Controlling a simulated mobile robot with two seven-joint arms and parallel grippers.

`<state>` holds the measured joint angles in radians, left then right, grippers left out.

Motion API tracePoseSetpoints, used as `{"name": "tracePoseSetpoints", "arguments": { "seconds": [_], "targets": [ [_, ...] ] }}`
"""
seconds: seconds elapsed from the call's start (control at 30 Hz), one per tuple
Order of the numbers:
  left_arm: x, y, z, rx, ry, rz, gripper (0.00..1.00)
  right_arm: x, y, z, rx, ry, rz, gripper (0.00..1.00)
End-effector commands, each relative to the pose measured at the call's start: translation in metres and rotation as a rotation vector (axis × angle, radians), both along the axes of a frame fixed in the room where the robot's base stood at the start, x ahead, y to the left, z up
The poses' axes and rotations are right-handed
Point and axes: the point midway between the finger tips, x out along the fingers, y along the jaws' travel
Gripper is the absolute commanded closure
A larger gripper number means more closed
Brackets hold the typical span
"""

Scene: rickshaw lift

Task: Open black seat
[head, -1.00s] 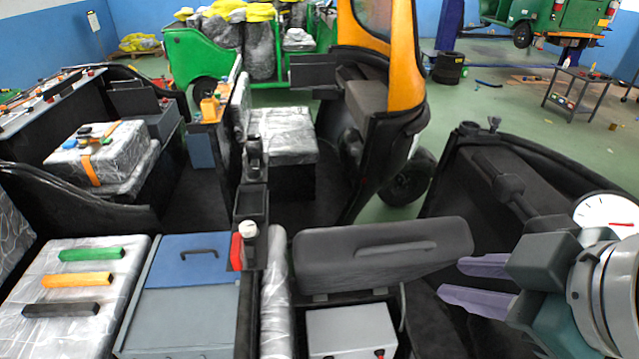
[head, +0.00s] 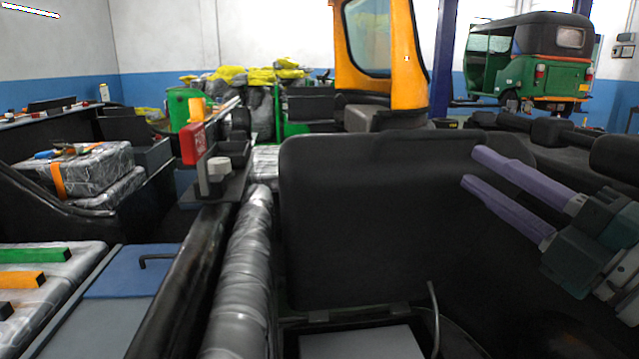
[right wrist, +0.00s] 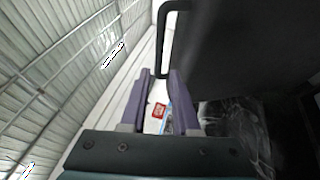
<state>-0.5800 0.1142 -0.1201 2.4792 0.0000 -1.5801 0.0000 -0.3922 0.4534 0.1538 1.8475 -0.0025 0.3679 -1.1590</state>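The black seat (head: 390,220) shows as a large raised panel in the middle of the head view, standing steeply above an open bay. Its lower edge meets hinge-like fittings above a pale box (head: 360,345). My right gripper (head: 474,168) has two purple fingers, apart and empty, by the seat's upper right side. In the right wrist view my fingers (right wrist: 161,74) are spread, with a dark panel (right wrist: 250,50) at upper right. A black bar handle (right wrist: 162,40) on it shows near the fingertips; contact cannot be told. My left gripper is out of view.
A wrapped silver roll (head: 240,280) and a dark rail with a red block (head: 192,144) stand left of the seat. A blue lid (head: 140,270) lies further left. An orange frame (head: 430,60) rises behind, and a green rickshaw (head: 530,65) stands at back right.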

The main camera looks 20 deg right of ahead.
Motion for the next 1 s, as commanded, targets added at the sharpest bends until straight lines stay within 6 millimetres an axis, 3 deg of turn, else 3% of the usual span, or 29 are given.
{"name": "tracePoseSetpoints", "arguments": {
  "seconds": [0.17, 0.7, 1.0],
  "targets": [
    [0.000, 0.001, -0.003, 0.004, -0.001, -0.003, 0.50, 0.008, 0.001, 0.003, -0.019, -0.024, 0.003, 0.70],
    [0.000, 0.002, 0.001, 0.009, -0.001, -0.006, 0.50, 0.086, 0.014, 0.024, -0.015, -0.020, 0.003, 0.70],
    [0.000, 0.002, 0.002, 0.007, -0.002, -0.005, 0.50, 0.094, 0.016, 0.025, -0.016, -0.018, 0.004, 0.70]
  ]
}}
